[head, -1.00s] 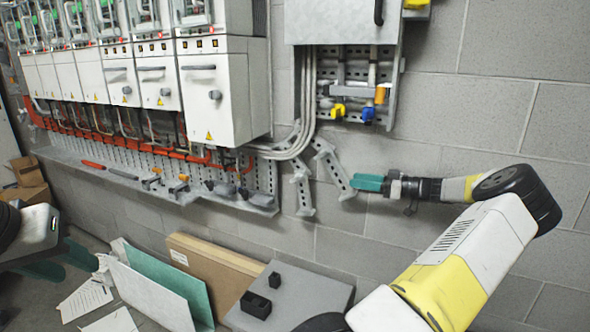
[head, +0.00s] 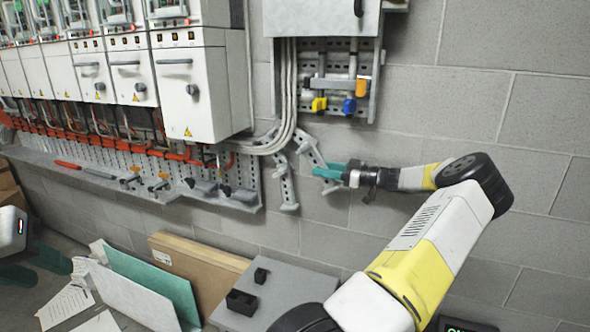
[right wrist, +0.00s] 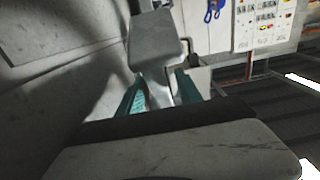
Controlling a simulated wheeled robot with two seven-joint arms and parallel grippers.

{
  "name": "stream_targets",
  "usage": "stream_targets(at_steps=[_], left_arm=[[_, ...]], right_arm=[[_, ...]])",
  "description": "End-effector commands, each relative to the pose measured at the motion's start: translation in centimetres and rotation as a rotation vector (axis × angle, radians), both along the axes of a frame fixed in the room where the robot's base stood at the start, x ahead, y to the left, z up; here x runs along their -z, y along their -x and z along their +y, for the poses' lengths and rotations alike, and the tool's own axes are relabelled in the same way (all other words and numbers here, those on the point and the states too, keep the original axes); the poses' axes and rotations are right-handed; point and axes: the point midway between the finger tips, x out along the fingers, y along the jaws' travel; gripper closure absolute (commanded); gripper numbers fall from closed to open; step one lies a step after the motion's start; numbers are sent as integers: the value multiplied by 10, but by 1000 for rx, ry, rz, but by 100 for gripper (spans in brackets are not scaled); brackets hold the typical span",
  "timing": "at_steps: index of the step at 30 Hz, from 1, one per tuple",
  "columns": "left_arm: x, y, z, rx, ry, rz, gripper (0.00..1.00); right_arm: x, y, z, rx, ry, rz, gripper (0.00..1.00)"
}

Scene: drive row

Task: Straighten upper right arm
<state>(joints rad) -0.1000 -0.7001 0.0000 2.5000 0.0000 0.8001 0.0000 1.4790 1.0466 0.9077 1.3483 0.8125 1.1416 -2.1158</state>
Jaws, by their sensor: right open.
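My right arm (head: 410,270), white and yellow, reaches in from the bottom and bends sharply at its black joint (head: 475,180); from there the forearm points left. My right gripper (head: 328,171) has teal fingers at the lower end of a slanted grey perforated strut (head: 312,148) on the wall. In the right wrist view the fingers (right wrist: 160,92) stand apart with a pale grey piece between them; I cannot tell whether they touch it. My left gripper (head: 35,266) is at the left edge, its teal fingers apart and nothing visible between them.
White electrical cabinets (head: 200,90) and a perforated shelf (head: 150,188) line the wall at left. A grey box with coloured handles (head: 330,85) hangs above the right gripper. Boards (head: 140,295) and a grey case (head: 285,290) stand below. The block wall at right is bare.

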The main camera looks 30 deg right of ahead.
Motion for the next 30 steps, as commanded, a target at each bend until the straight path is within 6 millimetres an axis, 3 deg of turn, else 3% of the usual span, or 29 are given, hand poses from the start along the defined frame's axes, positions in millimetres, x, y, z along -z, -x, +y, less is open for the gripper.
stream_targets(at_steps=[1, 6, 8, 30], left_arm=[[0, 0, 0, 0, 0, 0, 64], [0, 0, 0, 0, 0, 0, 64], [0, 0, 0, 0, 0, 0, 64], [0, 0, 0, 0, 0, 0, 64]], right_arm=[[0, 0, 0, 0, 0, 0, 58], [0, 0, 0, 0, 0, 0, 92], [0, 0, 0, 0, 0, 0, 100], [0, 0, 0, 0, 0, 1, 100]])
